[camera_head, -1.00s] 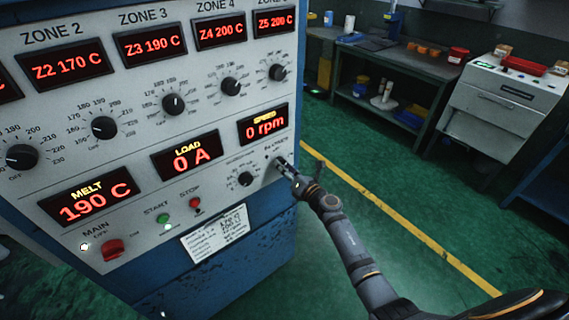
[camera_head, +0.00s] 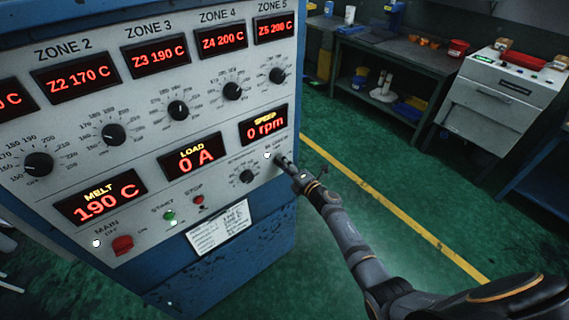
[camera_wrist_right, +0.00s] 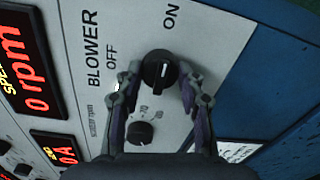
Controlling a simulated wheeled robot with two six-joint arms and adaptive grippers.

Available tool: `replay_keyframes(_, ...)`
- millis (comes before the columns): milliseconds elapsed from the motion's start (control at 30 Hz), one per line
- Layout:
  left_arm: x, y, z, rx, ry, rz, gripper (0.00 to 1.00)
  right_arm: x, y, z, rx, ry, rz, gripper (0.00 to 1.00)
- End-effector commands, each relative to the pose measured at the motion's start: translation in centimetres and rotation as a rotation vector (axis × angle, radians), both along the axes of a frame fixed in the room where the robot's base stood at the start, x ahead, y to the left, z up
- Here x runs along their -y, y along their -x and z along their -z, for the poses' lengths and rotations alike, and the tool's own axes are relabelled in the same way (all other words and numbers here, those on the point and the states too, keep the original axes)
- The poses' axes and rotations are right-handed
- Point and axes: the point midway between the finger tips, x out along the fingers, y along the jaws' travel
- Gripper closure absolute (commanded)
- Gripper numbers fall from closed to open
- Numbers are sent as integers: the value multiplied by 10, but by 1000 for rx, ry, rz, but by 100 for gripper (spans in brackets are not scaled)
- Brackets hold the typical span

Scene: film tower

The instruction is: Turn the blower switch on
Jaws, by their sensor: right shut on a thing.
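The blower switch (camera_wrist_right: 158,72) is a round black knob with a pale pointer mark, between the printed words OFF and ON in the right wrist view. Its mark looks turned toward the ON side, but its exact setting is hard to tell. My right gripper (camera_wrist_right: 159,82) is shut on the knob, one finger on either side. In the head view my right gripper (camera_head: 284,162) reaches the right edge of the control panel (camera_head: 150,190) and hides the knob. A small white light (camera_head: 267,155) shows beside it. My left gripper is not in view.
A smaller speed knob (camera_wrist_right: 140,132) sits close to the blower switch, below the 0 rpm display (camera_head: 264,125). Start and stop buttons (camera_head: 170,217) and a red main switch (camera_head: 122,245) lie lower left. Green floor (camera_head: 380,170) is open to the right.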

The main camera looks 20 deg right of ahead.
Motion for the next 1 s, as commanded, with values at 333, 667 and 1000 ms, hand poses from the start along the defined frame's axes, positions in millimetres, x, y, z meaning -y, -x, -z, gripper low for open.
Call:
replay_keyframes(333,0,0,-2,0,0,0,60,0,0,1,-12,-31,1,93)
replay_keyframes(667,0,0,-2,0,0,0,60,0,0,1,-12,-30,0,51)
replay_keyframes(1000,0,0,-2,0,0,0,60,0,0,0,-10,-28,0,38)
